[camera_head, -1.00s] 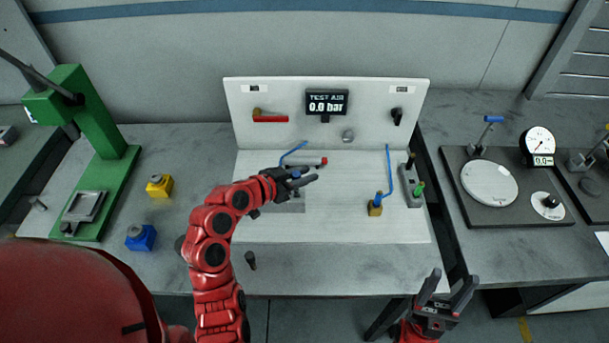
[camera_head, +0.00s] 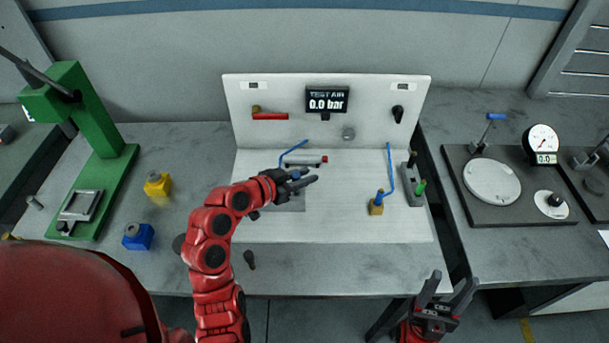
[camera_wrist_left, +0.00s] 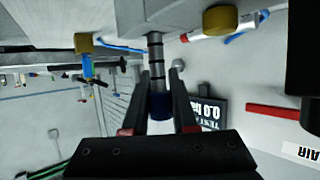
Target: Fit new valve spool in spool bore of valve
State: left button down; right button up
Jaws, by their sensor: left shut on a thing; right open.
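My left gripper (camera_head: 306,181) is shut on the valve spool above the white bench plate. In the left wrist view the spool (camera_wrist_left: 156,60) has a metal shaft with dark rings and a blue end (camera_wrist_left: 160,107) between the fingers (camera_wrist_left: 160,100). Its far end meets the edge of a grey block (camera_wrist_left: 170,12), which looks like the valve; I cannot tell how far it sits in a bore. In the head view the grey block (camera_head: 290,204) is partly hidden under my gripper. My right gripper (camera_head: 447,290) is open and empty at the bench's front edge.
A rack (camera_head: 413,190) with green- and black-topped pieces stands right of a brass fitting (camera_head: 376,208) with a blue hose. A cylinder with a red end (camera_head: 323,159) lies behind my gripper. A dark piece (camera_head: 250,261) lies in front. The display (camera_head: 326,101) reads 0.0 bar.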

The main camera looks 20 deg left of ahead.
pick_arm(q)
jog(key=shift+f+b, duration=1.85)
jog(key=shift+f, duration=0.1)
jog(key=c, duration=0.6)
grip_release()
jog(key=shift+a+r, duration=0.1)
jog(key=shift+s+a+r, duration=0.1)
jog(key=shift+s+a, duration=0.1)
jog(key=shift+s, duration=0.1)
jog(key=b+v, duration=0.1)
jog(key=v, duration=0.4)
jog(key=shift+s+a+b, duration=0.2)
jog(key=shift+b, duration=0.15)
jog(key=shift+p+v, duration=3.55)
jog(key=shift+v, duration=1.95)
